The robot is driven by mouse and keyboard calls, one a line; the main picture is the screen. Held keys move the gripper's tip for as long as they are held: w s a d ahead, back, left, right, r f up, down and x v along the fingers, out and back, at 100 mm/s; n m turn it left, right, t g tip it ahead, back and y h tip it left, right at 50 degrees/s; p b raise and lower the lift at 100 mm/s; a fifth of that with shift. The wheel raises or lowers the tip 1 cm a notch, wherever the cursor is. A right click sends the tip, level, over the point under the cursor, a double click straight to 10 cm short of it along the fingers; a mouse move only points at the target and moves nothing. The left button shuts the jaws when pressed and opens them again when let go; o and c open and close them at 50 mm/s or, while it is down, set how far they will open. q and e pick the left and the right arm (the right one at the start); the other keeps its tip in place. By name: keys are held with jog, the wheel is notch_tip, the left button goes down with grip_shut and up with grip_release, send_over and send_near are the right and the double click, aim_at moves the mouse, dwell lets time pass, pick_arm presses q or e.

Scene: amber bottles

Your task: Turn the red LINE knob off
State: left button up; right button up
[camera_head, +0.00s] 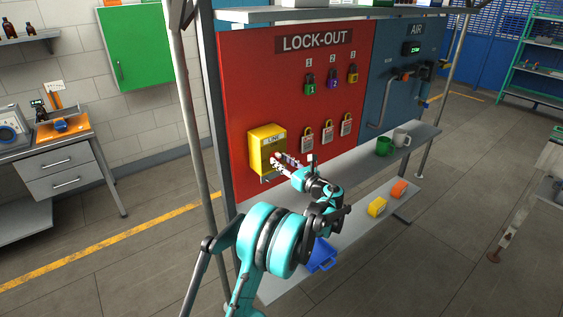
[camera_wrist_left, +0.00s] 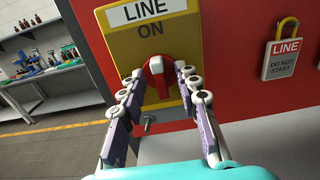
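The red LINE knob (camera_wrist_left: 157,73) sits on a yellow box (camera_head: 257,146) at the lower left of the red LOCK-OUT board. In the left wrist view the box shows the labels LINE and ON, and the knob stands roughly upright below them. My left gripper (camera_wrist_left: 155,82) is at the knob, with one finger on each side of it. The fingers are apart, and I cannot tell whether they touch the knob. In the head view the left gripper (camera_head: 277,164) is in front of the box and hides part of the knob. My right gripper is not in view.
Padlocks (camera_head: 309,85) and LINE tags (camera_head: 327,139) hang on the red board (camera_head: 290,105). A shelf (camera_head: 340,160) below holds a green mug (camera_head: 384,146) and a grey mug (camera_head: 401,137). A lower shelf holds a yellow block (camera_head: 377,207), an orange block (camera_head: 399,188) and a blue bin (camera_head: 321,256).

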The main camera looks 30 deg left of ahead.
pick_arm(q)
jog(key=shift+a, duration=0.15)
grip_shut()
jog(key=shift+n, duration=0.4)
jog(key=n+b, duration=0.1)
jog(key=n, duration=0.2)
jog(key=shift+b, duration=0.3)
jog(key=n+b, duration=0.1)
jog(key=n, duration=0.2)
jog(key=shift+f+n, duration=0.1)
jog(key=shift+n, duration=0.2)
jog(key=n+b, duration=0.1)
jog(key=n, duration=0.4)
jog(key=n+b, duration=0.1)
jog(key=n, duration=0.4)
jog(key=shift+s+a+f, duration=0.1)
jog(key=shift+s+f, duration=0.05)
jog(key=shift+s, duration=0.05)
jog(key=shift+n, duration=0.5)
